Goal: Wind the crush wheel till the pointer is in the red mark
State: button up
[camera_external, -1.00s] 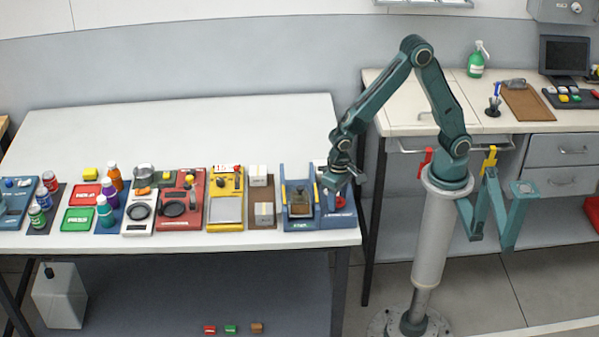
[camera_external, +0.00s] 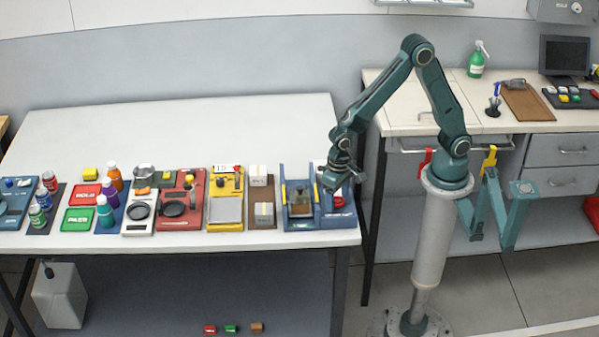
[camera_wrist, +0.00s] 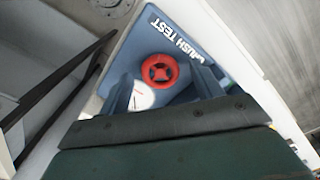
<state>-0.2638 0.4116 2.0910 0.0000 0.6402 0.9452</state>
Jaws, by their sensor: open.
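The blue crush tester (camera_external: 300,222) stands at the right front end of the white bench. Its red crush wheel (camera_wrist: 159,69) shows in the wrist view, beside the lettering "USH TEST". A white dial (camera_wrist: 141,95) sits just below the wheel and is partly hidden by my gripper, so I cannot read the pointer or find the red mark. My gripper (camera_external: 343,187) is over the tester's right part, and in the wrist view its two fingers (camera_wrist: 160,85) point toward the wheel, one on each side. They are open and hold nothing. I cannot tell whether they touch the wheel.
Small white boxes (camera_external: 264,213) stand left of the tester, followed by a yellow device (camera_external: 225,212) and a red one (camera_external: 180,211). The back of the bench (camera_external: 200,125) is clear. A second bench (camera_external: 400,95) stands to the right, across a gap.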

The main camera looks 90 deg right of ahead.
aim_at(339, 199)
notch_tip(339, 199, up, 14)
jog(key=shift+f, duration=0.25)
dwell(0.3)
dwell(0.3)
jog(key=s+d+r+n+t, duration=0.2)
jog(key=s+d+r+n, duration=0.1)
jog(key=s, duration=0.6)
jog(key=s+d+r+n+t, duration=0.3)
jog(key=s+d, duration=0.4)
jog(key=s, duration=0.3)
jog(key=shift+n+t, duration=0.3)
jog(key=shift+n, duration=0.6)
jog(key=shift+w, duration=0.1)
